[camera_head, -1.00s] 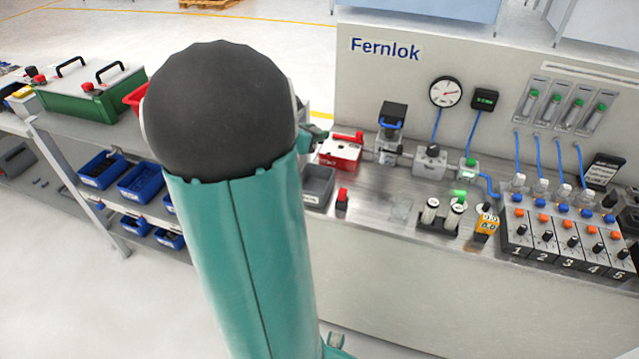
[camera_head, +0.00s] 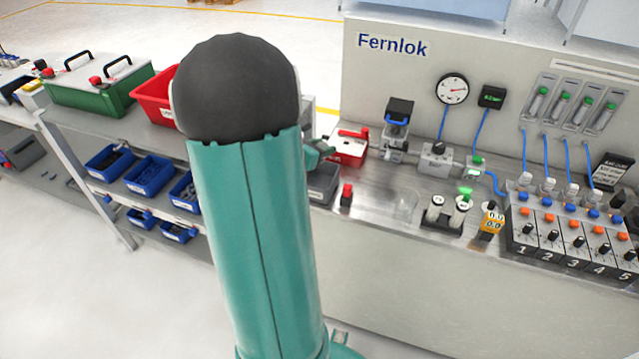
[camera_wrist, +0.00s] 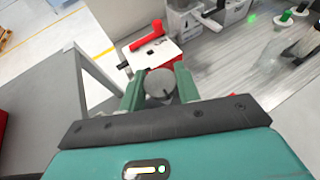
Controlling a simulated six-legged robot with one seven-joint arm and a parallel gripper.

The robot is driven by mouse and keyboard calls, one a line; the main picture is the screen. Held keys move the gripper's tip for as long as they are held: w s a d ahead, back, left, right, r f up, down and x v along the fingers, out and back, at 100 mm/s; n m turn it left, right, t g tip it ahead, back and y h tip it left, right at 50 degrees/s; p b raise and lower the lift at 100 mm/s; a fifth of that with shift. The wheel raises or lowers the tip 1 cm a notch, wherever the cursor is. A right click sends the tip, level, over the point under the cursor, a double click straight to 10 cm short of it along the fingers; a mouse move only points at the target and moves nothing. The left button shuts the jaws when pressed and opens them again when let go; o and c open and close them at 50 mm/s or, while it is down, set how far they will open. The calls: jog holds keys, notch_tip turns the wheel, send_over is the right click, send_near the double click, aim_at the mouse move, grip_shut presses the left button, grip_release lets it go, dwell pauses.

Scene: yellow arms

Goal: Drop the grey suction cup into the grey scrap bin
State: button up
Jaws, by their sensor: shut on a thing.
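The grey suction cup (camera_wrist: 161,82) is a round grey piece between the two green fingers of my gripper (camera_wrist: 160,88) in the wrist view. The gripper is shut on it. In the head view a green end part of my gripper (camera_head: 318,150) shows beside my arm; the cup is hidden there. The grey scrap bin (camera_head: 323,186) stands at the left end of the bench, in front of a red and white box, partly hidden by my arm. I cannot clearly make out the bin in the wrist view.
The red and white box (camera_head: 347,147) is close behind the bin; it also shows in the wrist view (camera_wrist: 152,45). A black block with a red top (camera_head: 346,196) stands right of the bin. A red bin (camera_head: 152,98) is on the left shelf unit. Fixtures fill the bench's right side.

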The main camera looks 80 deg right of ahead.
jog(key=o, duration=1)
jog(key=shift+o, duration=0.2)
jog(key=v, duration=1.3)
jog(key=shift+w+a+r, duration=0.15)
jog(key=shift+a+r, duration=0.05)
jog(key=shift+a, duration=0.1)
jog(key=w+a+r+m+t+y, duration=0.2)
jog(key=w+a+m+t+y, duration=0.1)
jog(key=a, duration=1.1)
jog(key=w+a+r+m+t+y, duration=0.2)
jog(key=w+a+m+t+y, duration=0.2)
jog(key=a, duration=1)
jog(key=w+a+r+m+t+y, duration=0.2)
jog(key=a+m+t+y, duration=0.3)
jog(key=a, duration=0.9)
jog(key=shift+w+a, duration=0.3)
jog(key=shift+w, duration=0.6)
